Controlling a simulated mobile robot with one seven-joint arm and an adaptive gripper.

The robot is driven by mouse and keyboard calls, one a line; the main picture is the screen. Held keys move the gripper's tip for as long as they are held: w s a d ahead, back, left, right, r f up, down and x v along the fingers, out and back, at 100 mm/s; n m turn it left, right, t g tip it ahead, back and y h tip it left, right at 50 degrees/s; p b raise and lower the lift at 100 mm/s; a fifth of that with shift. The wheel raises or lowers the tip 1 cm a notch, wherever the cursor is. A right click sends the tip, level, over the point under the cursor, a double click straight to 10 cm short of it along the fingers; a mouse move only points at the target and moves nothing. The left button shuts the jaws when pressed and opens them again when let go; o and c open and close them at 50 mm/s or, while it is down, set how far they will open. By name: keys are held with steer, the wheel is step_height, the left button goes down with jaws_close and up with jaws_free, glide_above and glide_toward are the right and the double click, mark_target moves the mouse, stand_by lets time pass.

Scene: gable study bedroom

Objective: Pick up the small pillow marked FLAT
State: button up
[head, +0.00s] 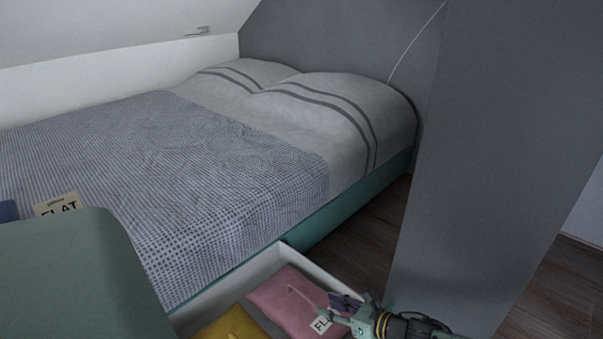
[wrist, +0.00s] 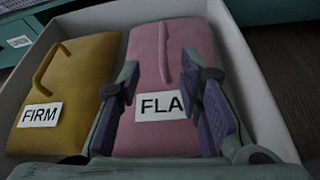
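The small pink pillow (head: 275,297) lies in the open white drawer beside the bed. Its white label shows "FLA" in the wrist view (wrist: 160,107), with the last letter hidden behind a finger. A raised pink loop or strap runs along its upper part. My gripper (head: 343,306) is at the drawer's right side in the head view. In the wrist view my gripper (wrist: 166,100) is open, with one finger on each side of the label. Nothing is held between the fingers. I cannot tell whether they touch the pillow.
A yellow pillow marked FIRM (wrist: 62,95) lies left of the pink one. The drawer's white wall (wrist: 245,75) rises close on the right. The bed (head: 220,165) is behind, with a FLAT card (head: 57,207) on it. A grey panel (head: 490,150) stands right.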

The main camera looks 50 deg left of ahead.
mark_target(306, 296)
steer(key=b+x, duration=0.1)
steer(key=x, duration=0.2)
steer(key=b+x, duration=0.1)
steer(key=x, duration=0.2)
steer(key=b+x, duration=0.1)
steer(key=x, duration=0.2)
steer(key=shift+w+a, duration=0.15)
steer(key=shift+w, duration=0.1)
steer(key=shift+r, duration=0.1)
steer(key=shift+c, duration=0.2)
jaws_close()
stand_by(0.4)
